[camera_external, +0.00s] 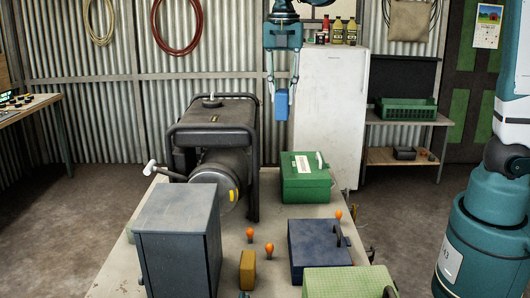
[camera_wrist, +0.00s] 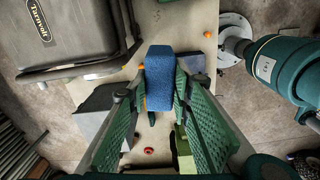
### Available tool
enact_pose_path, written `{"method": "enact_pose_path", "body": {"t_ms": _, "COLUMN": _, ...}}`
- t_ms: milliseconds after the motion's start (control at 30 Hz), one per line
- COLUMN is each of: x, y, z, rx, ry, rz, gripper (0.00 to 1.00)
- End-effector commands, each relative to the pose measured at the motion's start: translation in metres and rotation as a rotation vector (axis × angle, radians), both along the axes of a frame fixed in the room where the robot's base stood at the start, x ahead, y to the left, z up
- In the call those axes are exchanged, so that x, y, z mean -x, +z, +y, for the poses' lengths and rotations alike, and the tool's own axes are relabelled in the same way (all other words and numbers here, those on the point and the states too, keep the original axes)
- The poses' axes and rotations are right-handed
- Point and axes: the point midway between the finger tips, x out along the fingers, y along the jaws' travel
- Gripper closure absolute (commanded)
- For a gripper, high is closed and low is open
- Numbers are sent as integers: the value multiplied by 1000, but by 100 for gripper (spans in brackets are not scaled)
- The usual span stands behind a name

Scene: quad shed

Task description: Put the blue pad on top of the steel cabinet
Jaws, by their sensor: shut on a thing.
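The blue pad (camera_external: 282,105) is a small blue block, held upright high in the air at the back of the bench. In the wrist view the pad (camera_wrist: 173,75) lies between the fingertips, its textured blue face toward the camera. My gripper (camera_external: 282,90) is shut on it. The steel cabinet (camera_external: 178,240) is a grey-blue box with a flat, bare top, standing at the front left of the bench. My gripper is behind the cabinet, to its right and well above it. I cannot tell surely which grey shape is the cabinet in the wrist view.
A dark generator (camera_external: 215,140) stands behind the cabinet. A green box (camera_external: 305,180), a dark blue box (camera_external: 318,250) and a light green box (camera_external: 345,283) are on the right of the bench. A yellow block (camera_external: 247,270) and orange-topped pegs (camera_external: 269,249) stand beside the cabinet.

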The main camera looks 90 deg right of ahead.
Motion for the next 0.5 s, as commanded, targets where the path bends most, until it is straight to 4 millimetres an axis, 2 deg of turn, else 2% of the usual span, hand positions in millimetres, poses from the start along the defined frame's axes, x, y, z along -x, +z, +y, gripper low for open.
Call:
{"method": "enact_pose_path", "body": {"t_ms": 167, "x": 0, "y": 25, "z": 0, "rx": 0, "ry": 0, "rz": 0, "gripper": 83}}
{"method": "enact_pose_path", "body": {"t_ms": 500, "x": -24, "y": 27, "z": 11, "rx": 0, "ry": -189, "rz": 0, "gripper": 83}}
